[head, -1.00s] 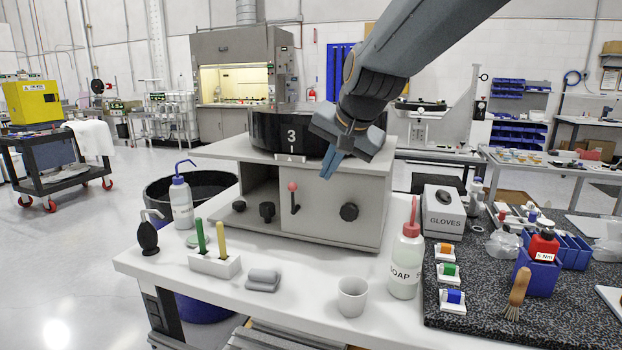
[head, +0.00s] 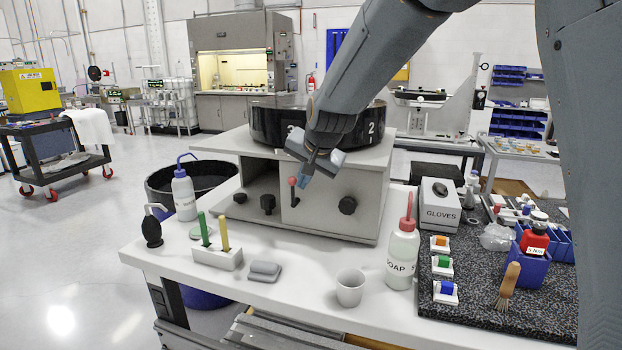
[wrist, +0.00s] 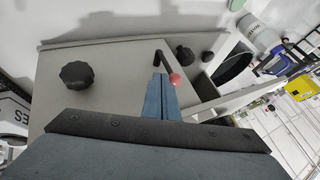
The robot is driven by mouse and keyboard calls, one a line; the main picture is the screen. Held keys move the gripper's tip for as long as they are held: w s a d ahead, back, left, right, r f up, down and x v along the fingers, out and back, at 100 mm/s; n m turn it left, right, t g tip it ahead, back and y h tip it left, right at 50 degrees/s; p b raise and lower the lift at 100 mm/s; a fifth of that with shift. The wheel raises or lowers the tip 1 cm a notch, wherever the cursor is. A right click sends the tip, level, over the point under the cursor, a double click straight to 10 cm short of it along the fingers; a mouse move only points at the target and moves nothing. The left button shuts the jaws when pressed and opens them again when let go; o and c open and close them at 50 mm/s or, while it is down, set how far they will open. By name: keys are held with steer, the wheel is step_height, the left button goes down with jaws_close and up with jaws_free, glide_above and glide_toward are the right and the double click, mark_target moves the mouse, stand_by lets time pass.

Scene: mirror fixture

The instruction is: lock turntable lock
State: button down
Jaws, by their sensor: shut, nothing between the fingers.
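The turntable (head: 268,127) is a black drum with white numbers on top of a grey box fixture (head: 366,186). The lock lever (head: 292,192) is a short dark handle with a red ball tip on the box's front panel. It also shows in the wrist view, with its red ball (wrist: 175,79) beside my fingertips. My gripper (head: 303,184) has its blue fingers shut and empty, pointing down just right of the lever's red tip. In the wrist view the fingers (wrist: 160,88) overlap part of the lever. I cannot tell whether they touch it.
Black knobs (head: 347,205) sit on the panel and left of it. A soap bottle (head: 402,255), white cup (head: 350,287), grey block (head: 265,270) and holder with green and yellow sticks (head: 217,256) stand on the white table in front. A glove box (head: 440,205) is at right.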

steer(key=shift+a+r, duration=0.1)
stand_by(0.4)
steer(key=shift+w+a+r+p, duration=0.2)
steer(key=shift+a+p, duration=0.35)
steer(key=shift+p, duration=0.1)
steer(key=shift+w+a+r+p, duration=0.2)
steer(key=shift+a+p, duration=0.35)
steer(key=shift+p, duration=0.1)
steer(key=w+a+f+g+h+b, duration=0.1)
steer(key=w+a+f+h+b, duration=0.1)
steer(key=a, duration=0.6)
steer(key=shift+w+f+n+h+b, duration=0.3)
steer(key=shift+w+f+n+b, duration=0.15)
steer(key=shift+f, duration=0.35)
steer(key=shift+a+f, duration=0.2)
steer(key=shift+f, duration=0.05)
